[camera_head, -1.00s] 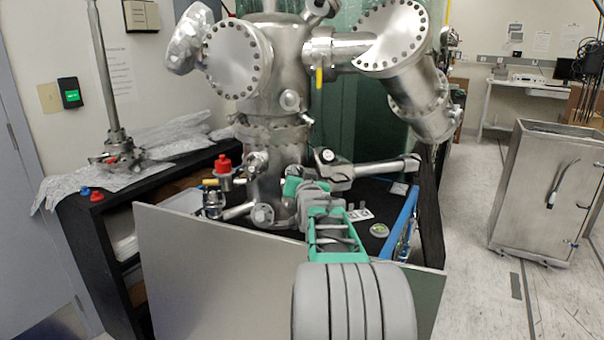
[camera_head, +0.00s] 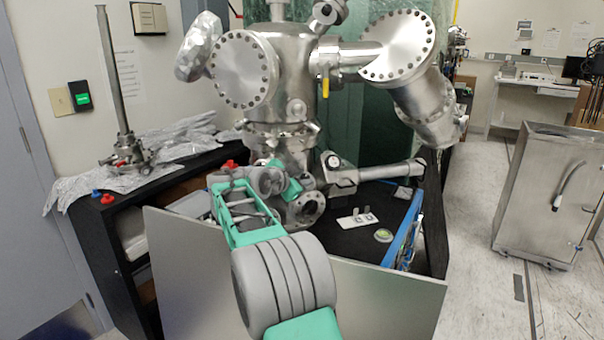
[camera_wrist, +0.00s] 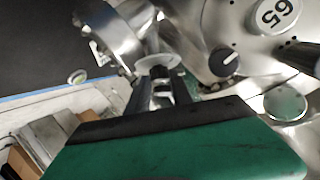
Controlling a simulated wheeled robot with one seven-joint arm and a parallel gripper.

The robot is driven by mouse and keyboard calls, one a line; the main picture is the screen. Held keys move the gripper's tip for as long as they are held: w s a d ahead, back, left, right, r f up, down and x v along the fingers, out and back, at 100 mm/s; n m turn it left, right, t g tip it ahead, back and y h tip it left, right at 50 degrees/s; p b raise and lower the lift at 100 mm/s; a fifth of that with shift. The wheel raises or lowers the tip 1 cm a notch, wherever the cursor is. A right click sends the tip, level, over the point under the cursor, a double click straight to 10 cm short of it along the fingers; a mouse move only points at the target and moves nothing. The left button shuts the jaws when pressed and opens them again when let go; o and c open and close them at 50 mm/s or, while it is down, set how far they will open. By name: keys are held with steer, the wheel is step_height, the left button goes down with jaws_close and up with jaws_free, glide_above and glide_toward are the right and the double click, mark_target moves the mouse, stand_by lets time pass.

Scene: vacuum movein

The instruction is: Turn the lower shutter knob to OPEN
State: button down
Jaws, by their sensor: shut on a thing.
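My gripper (camera_wrist: 160,88) shows in the wrist view with its two dark fingers close together, shut on a small metallic piece. A pale disc (camera_wrist: 158,62) sits right at the fingertips; I cannot tell whether this is the lower shutter knob. A black round knob (camera_wrist: 224,62) with a white pointer line is to the right, apart from the fingers. No OPEN marking is legible. In the head view my gripper (camera_head: 292,190) is at the lower part of the steel vacuum chamber (camera_head: 282,90); its fingertips are hard to make out there.
A horizontal steel tube (camera_head: 390,170) juts right from the chamber. A white plate (camera_head: 357,220) with small parts lies on the black bench top. A grey panel (camera_head: 385,300) stands in front. A steel cabinet (camera_head: 540,195) is at the right, with clear floor between.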

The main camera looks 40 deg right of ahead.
steer(key=shift+m+g+p, duration=0.4)
steer(key=shift+m+g, duration=0.1)
steer(key=c, duration=1.4)
jaws_free()
steer(key=shift+d, duration=0.15)
steer(key=shift+o, duration=1.4)
steer(key=shift+w, duration=0.1)
steer(key=shift+a, duration=0.2)
steer(key=v, duration=0.7)
steer(key=shift+a+r, duration=0.15)
steer(key=shift+a, duration=0.05)
